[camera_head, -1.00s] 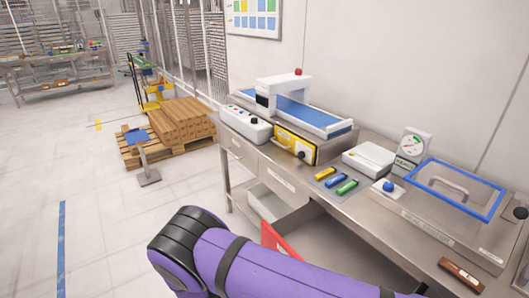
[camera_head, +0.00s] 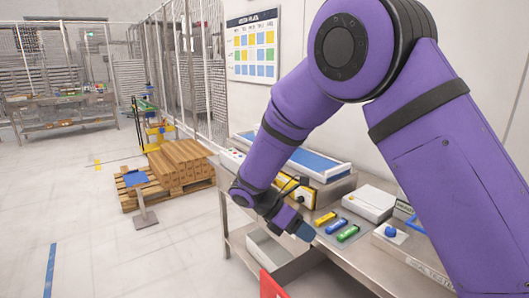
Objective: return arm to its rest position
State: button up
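My purple arm rises large at the right, bends at a high elbow and reaches down to the left. My gripper (camera_head: 304,231) is at the arm's lower end, over the front edge of the steel workbench (camera_head: 352,262). It is just left of the blue, yellow and green blocks. A grey-blue tip shows at its end, but the fingers are too small to tell whether they are open, shut or holding something.
On the bench lie a yellow block (camera_head: 325,218), a blue block (camera_head: 336,226) and a green block (camera_head: 347,233). A white device (camera_head: 369,202) and a conveyor (camera_head: 315,163) stand behind. Below are a pale bin (camera_head: 262,247) and a red panel (camera_head: 271,286).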

jog(key=s+d+r+m+y, duration=0.3)
jog(key=s+d+r+m, duration=0.25)
jog(key=d+r, duration=0.2)
jog(key=s+d+r+m+y, duration=0.4)
jog(key=d+r+m, duration=0.25)
jog(key=r, duration=0.25)
jog(key=s+d+r+m+t+y, duration=0.1)
jog(key=s+d+r+m+t, duration=0.1)
jog(key=s, duration=0.3)
jog(key=s+d+r+m+t+y, duration=0.1)
jog(key=s+d+r+m+t, duration=0.1)
jog(key=s+m, duration=0.3)
jog(key=s+d+r+m+t+y, duration=0.1)
jog(key=s+d+r+m+t, duration=0.1)
jog(key=s, duration=0.4)
jog(key=shift+d+m+t, duration=0.3)
jog(key=shift+d+m, duration=0.05)
jog(key=shift+m, duration=0.35)
jog(key=shift+s, duration=0.1)
